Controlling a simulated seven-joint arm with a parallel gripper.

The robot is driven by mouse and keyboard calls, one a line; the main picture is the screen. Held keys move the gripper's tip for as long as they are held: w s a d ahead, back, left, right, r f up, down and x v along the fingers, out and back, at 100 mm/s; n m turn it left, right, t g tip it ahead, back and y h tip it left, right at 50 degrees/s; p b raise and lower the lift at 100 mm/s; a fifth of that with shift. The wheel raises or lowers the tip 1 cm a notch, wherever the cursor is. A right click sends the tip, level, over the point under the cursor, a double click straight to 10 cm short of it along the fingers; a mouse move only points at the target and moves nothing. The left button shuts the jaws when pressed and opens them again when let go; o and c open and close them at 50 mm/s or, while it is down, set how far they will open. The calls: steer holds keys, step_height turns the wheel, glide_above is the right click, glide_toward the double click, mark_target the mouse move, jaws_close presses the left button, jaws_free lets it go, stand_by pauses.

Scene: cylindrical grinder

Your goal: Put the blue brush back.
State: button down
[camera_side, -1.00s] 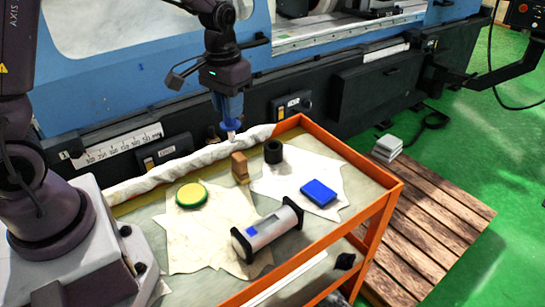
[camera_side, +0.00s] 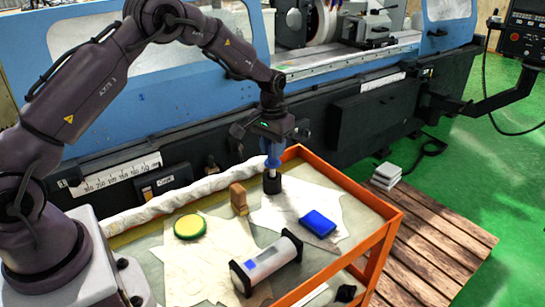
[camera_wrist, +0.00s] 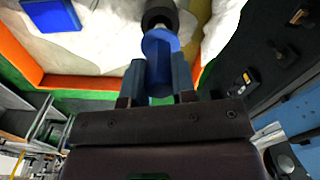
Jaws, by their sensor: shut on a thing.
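My gripper (camera_side: 271,161) is shut on the blue brush (camera_wrist: 160,50) and holds it upright, pointing down. In the side view the brush's pale lower end is directly above the black cup (camera_side: 272,186), at its mouth. I cannot tell how far, if at all, the end is inside. In the wrist view the brush shows between my two fingers (camera_wrist: 159,80), with the dark round cup (camera_wrist: 160,12) just beyond it. The cup stands on the pale cloth on the orange-edged cart.
A rolled white cloth (camera_side: 165,206) lies along the machine side.

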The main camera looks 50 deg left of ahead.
mark_target(272, 162)
steer(key=shift+f, duration=1.5)
steer(key=shift+f, duration=0.1)
steer(key=shift+f, duration=0.35)
steer(key=c, duration=0.9)
jaws_free()
steer(key=shift+c, duration=0.2)
